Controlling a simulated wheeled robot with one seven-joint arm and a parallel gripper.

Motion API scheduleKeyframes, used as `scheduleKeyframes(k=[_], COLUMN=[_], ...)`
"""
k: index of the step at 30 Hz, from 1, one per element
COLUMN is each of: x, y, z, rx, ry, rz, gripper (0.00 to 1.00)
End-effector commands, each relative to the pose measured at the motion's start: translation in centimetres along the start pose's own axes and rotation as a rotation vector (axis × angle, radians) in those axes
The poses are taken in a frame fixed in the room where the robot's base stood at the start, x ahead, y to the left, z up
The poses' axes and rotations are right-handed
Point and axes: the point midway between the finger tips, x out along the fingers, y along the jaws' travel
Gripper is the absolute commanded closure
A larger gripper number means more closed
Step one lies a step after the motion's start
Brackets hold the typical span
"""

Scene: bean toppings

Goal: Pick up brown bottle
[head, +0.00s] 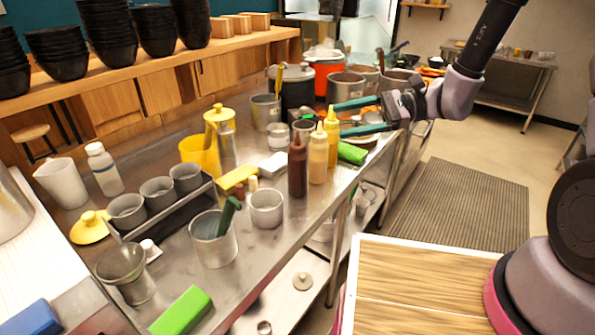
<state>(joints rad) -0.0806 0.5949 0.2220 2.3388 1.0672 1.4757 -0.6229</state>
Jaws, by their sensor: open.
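The brown bottle (297,168) stands upright on the steel counter near its right edge, with a pointed cap. A pale tan bottle (318,155) and a yellow bottle (332,136) stand in a row right behind it. My gripper (338,119) comes in from the upper right with its two green fingers spread apart. Its fingertips appear close to the yellow bottle, up and to the right of the brown bottle. Nothing shows between the fingers that I can tell is held. How far the fingertips are from the bottles in depth is hard to tell.
A steel cup (266,208) and a pot with a green handle (214,240) stand left of the brown bottle. A green block (352,153) lies right of the bottles. Steel pots (346,87) crowd the back. A wooden-topped surface (425,285) is in front.

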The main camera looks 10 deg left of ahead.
Motion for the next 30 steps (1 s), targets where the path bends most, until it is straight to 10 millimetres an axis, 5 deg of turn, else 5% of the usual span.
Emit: scheduleKeyframes(k=[6, 12, 18, 30], x=[4.5, 6.7, 7.5, 12.0], y=[0.1, 1.2, 1.6, -0.6], z=[-7.2, -12.6, -14.4, -14.5], rx=[0.257, 0.412, 0.461, 0.463], ry=[-0.114, -0.126, -0.119, -0.118], rz=[-0.233, -0.395, -0.451, -0.455], gripper=[0.21, 0.21, 0.21, 0.21])
